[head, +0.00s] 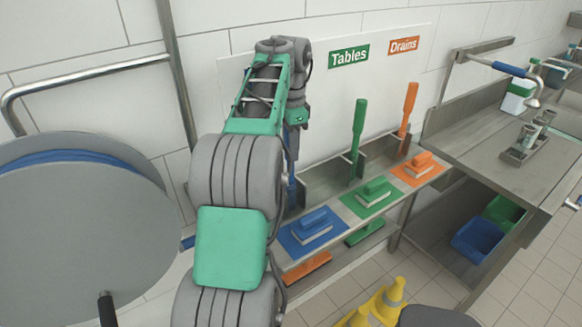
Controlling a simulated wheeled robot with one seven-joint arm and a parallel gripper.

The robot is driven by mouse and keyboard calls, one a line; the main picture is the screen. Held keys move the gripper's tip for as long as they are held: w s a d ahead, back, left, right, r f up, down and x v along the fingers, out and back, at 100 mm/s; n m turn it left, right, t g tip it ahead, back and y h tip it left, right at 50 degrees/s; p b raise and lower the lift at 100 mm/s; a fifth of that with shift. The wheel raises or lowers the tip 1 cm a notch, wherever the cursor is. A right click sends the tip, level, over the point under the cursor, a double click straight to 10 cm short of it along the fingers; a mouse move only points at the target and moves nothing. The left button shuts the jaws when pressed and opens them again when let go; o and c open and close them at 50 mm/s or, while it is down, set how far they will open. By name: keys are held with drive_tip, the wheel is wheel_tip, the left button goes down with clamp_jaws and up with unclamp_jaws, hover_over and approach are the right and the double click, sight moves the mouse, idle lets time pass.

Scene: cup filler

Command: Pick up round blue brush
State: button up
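A blue upright handle (292,188) shows in the head view just right of my arm, partly hidden by it. It stands in line with the green and orange upright handles on the rack. I cannot see its head, so I cannot tell whether it is round. A flat blue scrubbing pad with a grip (311,224) lies on the blue mat to its lower right. My arm reaches up and away, and its wrist end is above the blue handle. My gripper's fingers cannot be made out, and whether they touch the handle is unclear.
A green brush (358,135) and an orange brush (407,108) stand farther right on the steel rack (330,180). Green and orange pads lie before them. A steel sink counter (530,165) is at right, a hose reel (75,235) at left, yellow cones (385,300) below.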

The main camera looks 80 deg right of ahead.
clamp_jaws()
idle(0.3)
